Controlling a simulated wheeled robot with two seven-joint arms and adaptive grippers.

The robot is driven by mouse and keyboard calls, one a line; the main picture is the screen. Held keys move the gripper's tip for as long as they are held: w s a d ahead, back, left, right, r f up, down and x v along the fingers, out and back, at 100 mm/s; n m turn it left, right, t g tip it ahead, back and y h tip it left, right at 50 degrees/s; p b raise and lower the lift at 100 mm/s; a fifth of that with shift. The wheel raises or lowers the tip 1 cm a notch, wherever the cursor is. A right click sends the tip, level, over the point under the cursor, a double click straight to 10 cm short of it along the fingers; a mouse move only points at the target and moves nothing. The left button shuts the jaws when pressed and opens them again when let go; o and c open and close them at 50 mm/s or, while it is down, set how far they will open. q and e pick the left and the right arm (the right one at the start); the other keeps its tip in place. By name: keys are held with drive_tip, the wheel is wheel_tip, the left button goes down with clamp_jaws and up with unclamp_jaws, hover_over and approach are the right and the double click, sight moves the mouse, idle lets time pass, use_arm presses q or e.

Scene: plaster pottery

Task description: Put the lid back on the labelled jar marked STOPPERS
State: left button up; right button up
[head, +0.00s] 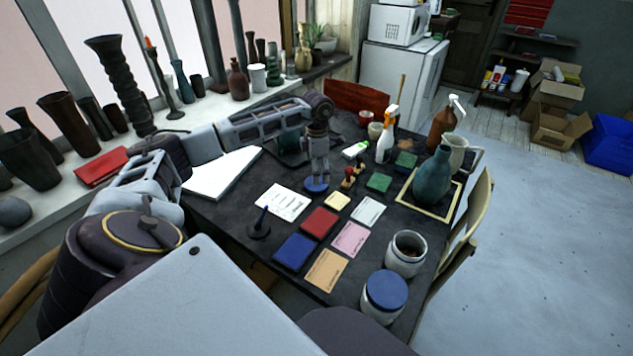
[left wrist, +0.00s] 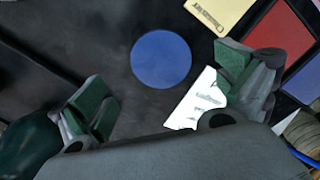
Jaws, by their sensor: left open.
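A round blue lid (head: 316,186) lies flat on the dark table, and it also shows in the left wrist view (left wrist: 161,61). My left gripper (head: 319,174) points down just above the lid. In the left wrist view its green-padded fingers (left wrist: 165,88) are spread wide with nothing between them, and the lid lies beyond the tips. A white jar without a lid (head: 407,254) stands at the table's front right. A similar jar with a blue lid (head: 384,293) stands in front of it. No jar label is readable. My right gripper is not in view.
Blue, red, pink and orange cards or pads (head: 320,223) lie between the lid and the jars. A dark stand with an upright blue pin (head: 259,224) is at the left. Stamps (head: 350,178), a spray bottle (head: 386,140) and a teal vase (head: 433,178) stand behind.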

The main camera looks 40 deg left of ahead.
use_arm(q)
drive_tip(key=shift+s+f, duration=0.1)
drive_tip(key=shift+f, duration=2.25)
drive_tip(key=shift+c, duration=0.4)
drive_tip(key=c, duration=0.9)
